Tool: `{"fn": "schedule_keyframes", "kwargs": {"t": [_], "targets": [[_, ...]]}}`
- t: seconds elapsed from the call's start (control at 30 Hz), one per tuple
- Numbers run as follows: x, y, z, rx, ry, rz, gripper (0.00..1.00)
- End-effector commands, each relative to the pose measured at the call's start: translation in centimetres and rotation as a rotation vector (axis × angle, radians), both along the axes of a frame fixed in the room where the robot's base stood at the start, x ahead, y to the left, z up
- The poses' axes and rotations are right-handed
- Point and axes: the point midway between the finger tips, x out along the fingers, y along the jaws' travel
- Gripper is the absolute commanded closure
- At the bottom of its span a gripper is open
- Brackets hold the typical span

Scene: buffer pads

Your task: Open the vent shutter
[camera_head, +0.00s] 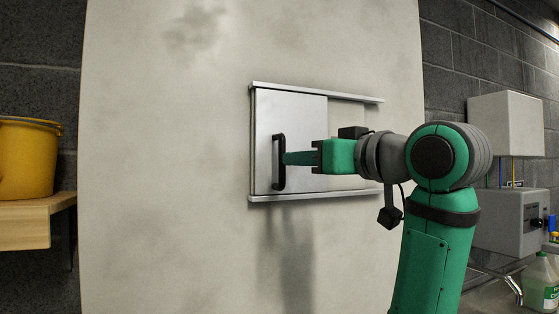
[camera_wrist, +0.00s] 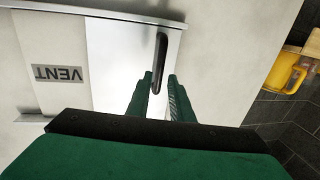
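The vent shutter (camera_head: 304,120) is a flat silver panel between two horizontal rails on a pale wall panel. It covers the left part of the framed area; the right part is uncovered. Its black upright bar handle (camera_head: 279,180) is near its left edge. In the wrist view, seen upside down, the handle (camera_wrist: 160,52) runs down between my fingertips. My gripper (camera_wrist: 160,82) is open, with its two green fingers apart on either side of the handle's near end. In the head view my gripper (camera_head: 286,158) reaches the handle from the right; the far finger is hidden.
A label reading VENT (camera_wrist: 60,74) sits on the uncovered part beside the shutter. The upper rail (camera_head: 315,91) and lower rail (camera_head: 300,198) extend right past the shutter. A yellow bucket (camera_head: 27,160) stands on a wooden shelf at left. Grey boxes (camera_head: 506,123) and bottles are at right.

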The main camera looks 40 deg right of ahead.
Motion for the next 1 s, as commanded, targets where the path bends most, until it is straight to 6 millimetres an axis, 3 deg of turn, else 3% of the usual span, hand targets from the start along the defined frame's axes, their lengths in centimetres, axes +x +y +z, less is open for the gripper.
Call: {"fn": "schedule_keyframes", "kwargs": {"t": [0.2,0.4,0.83,0.9,1.0], "targets": [[3.9,-0.1,0.0,0.002,0.001,0.001,0.8],[6.2,-0.3,0.0,0.001,0.0,0.0,0.8],[7.1,-0.2,0.0,0.0,-0.002,0.001,0.8],[7.1,-0.2,0.0,0.001,-0.002,0.001,0.97],[7.1,-0.2,0.0,0.001,-0.001,0.001,1.0]]}}
